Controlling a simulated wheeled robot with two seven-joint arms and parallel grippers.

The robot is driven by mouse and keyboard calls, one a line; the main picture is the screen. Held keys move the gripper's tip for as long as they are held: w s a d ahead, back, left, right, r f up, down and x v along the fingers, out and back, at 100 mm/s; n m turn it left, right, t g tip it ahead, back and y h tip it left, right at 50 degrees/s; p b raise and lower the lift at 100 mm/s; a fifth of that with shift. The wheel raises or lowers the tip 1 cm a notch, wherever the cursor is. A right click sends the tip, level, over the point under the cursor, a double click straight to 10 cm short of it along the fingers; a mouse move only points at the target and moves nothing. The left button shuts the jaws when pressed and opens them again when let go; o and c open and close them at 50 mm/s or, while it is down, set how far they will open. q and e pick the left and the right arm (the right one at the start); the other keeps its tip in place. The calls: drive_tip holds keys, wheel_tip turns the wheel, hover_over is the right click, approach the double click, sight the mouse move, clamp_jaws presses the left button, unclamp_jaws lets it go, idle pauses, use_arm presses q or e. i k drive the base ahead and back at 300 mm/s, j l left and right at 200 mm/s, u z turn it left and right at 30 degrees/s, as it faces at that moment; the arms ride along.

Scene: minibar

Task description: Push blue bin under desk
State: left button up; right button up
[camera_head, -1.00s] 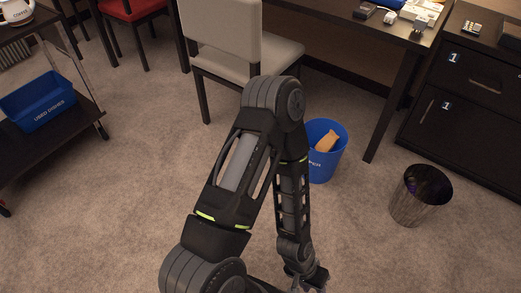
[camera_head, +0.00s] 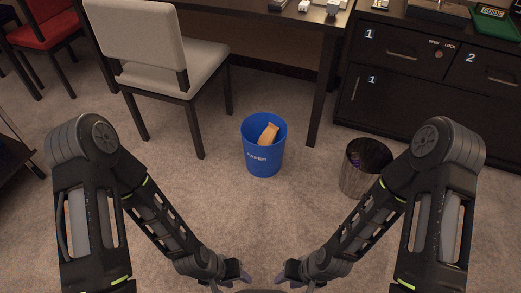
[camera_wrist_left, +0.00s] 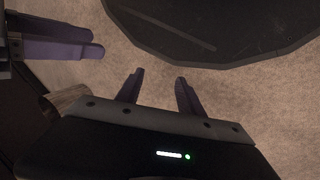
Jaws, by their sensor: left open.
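The blue bin (camera_head: 263,158), marked PAPER, stands upright on the carpet with a brown item inside. It is in front of the dark desk (camera_head: 272,14), left of the desk's front leg (camera_head: 322,95). My left gripper (camera_head: 236,279) is low in front of my body, nearer to me than the bin and apart from it. In the left wrist view, its purple fingers (camera_wrist_left: 159,88) are spread with nothing between them. My right gripper (camera_head: 287,279) is low beside the left one, also apart from the bin. Its fingers (camera_wrist_left: 65,38) show in the left wrist view, but their opening is unclear.
A chair (camera_head: 181,72) stands left of the bin, by the desk. A dark waste basket (camera_head: 355,181) is right of the bin, partly behind my right arm. Dark cabinets (camera_head: 425,95) stand at the right. Carpet (camera_head: 255,225) is clear between me and the bin.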

sight(262, 162)
drive_tip(key=i+j+z, duration=0.15)
drive_tip(key=z, duration=0.3)
drive_tip(key=i+j+z, duration=0.2)
drive_tip(key=z, duration=0.2)
drive_tip(key=i+j+z, duration=0.15)
drive_tip(key=j+z, duration=0.15)
drive_tip(key=z, duration=0.15)
